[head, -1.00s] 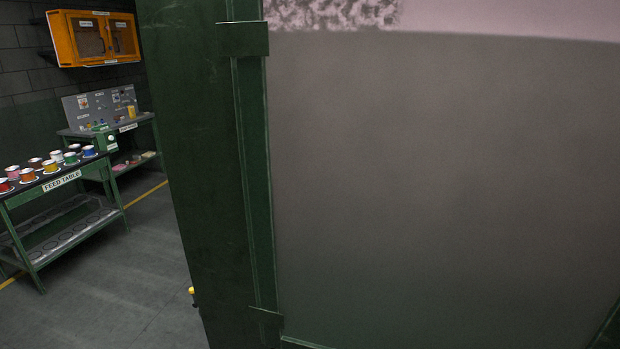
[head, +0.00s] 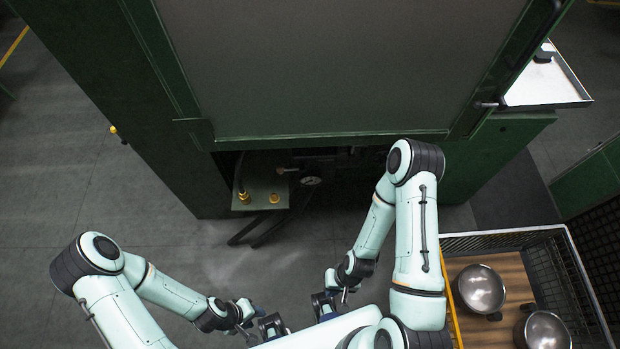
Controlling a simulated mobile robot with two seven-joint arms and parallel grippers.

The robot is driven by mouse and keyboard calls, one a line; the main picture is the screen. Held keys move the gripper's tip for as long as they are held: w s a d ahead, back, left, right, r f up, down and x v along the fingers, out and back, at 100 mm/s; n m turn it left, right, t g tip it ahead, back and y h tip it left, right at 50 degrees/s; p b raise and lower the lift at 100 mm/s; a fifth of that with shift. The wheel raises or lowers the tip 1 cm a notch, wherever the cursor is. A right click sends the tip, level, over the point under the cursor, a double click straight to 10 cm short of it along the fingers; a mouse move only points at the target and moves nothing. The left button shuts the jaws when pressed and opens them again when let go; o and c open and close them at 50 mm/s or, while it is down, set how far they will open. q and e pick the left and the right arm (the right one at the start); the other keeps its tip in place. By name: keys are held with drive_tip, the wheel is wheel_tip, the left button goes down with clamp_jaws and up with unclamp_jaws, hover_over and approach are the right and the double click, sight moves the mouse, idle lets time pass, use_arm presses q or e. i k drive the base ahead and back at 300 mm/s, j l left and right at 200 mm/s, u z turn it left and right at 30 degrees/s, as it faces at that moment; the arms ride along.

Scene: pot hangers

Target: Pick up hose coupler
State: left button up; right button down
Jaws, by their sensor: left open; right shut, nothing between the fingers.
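No part is labelled as the hose coupler. Two small brass-yellow fittings are on a green ledge (head: 258,186) in the low opening of the cabinet: an upright one (head: 243,193) at the left and a short one (head: 274,198) at the front edge. I cannot tell which, if either, is the coupler. My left gripper (head: 258,326) is open and empty, low in front of my body. My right gripper (head: 334,300) is shut and empty, to its right. Both are well short of the ledge and touch neither fitting.
A large green cabinet (head: 180,60) with a grey panel (head: 340,70) stands ahead. A round gauge (head: 311,181) sits beside the ledge. A wire crate (head: 490,241) at the right holds metal pots (head: 480,288). A white tray (head: 545,80) is at the upper right. Floor (head: 60,190) at left is clear.

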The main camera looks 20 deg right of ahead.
sight(244, 196)
drive_tip(key=k, duration=0.45)
drive_tip(key=k+j, duration=0.65)
drive_tip(key=k, duration=0.1)
